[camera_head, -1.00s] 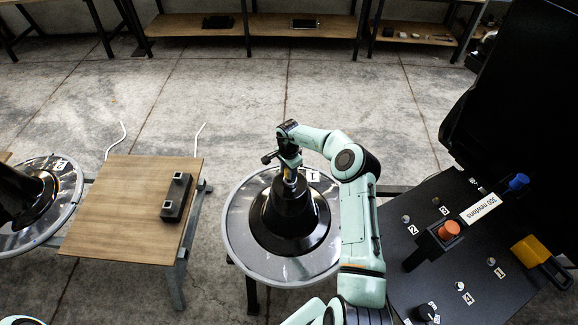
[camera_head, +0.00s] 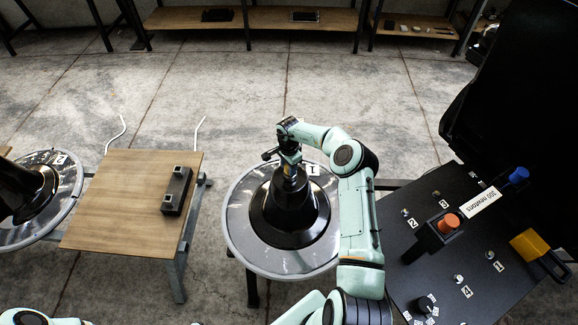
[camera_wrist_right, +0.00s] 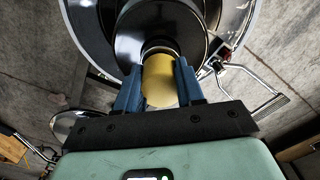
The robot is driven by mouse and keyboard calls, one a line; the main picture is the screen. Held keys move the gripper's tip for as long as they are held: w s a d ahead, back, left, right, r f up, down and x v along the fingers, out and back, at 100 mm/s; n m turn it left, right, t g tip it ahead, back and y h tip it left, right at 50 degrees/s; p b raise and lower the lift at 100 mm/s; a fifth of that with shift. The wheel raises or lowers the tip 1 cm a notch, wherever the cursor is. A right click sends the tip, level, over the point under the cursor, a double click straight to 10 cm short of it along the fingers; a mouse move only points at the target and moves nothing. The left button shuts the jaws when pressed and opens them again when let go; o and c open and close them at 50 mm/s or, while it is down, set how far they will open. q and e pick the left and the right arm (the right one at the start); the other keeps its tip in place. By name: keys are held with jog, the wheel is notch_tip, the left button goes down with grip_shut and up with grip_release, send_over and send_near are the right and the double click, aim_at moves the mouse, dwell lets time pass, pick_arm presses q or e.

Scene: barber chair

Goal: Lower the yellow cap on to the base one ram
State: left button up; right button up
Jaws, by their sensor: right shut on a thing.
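Base one (camera_head: 300,255) is a round silver disc marked 1 with a black cone (camera_head: 290,205) at its centre. My right gripper (camera_head: 290,169) is directly over the cone's top, pointing down. In the right wrist view my right gripper (camera_wrist_right: 160,85) has its two blue fingers shut on the yellow cap (camera_wrist_right: 160,82). The cap is in line with the ram at the cone's centre. The fingers and cap hide most of the ram, so I cannot tell whether cap and ram touch. My left gripper is not in view.
A black control panel (camera_head: 400,265) with knobs, an orange button (camera_head: 448,222) and a yellow block (camera_head: 530,248) stands at right. A wooden table (camera_head: 120,215) with a black two-socket block (camera_head: 176,190) is at left. Another base (camera_head: 70,195) is at far left.

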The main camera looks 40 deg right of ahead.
jog(key=shift+f, duration=0.45)
jog(key=o, duration=1.1)
jog(key=shift+r, duration=4.5)
jog(key=shift+f, duration=0.1)
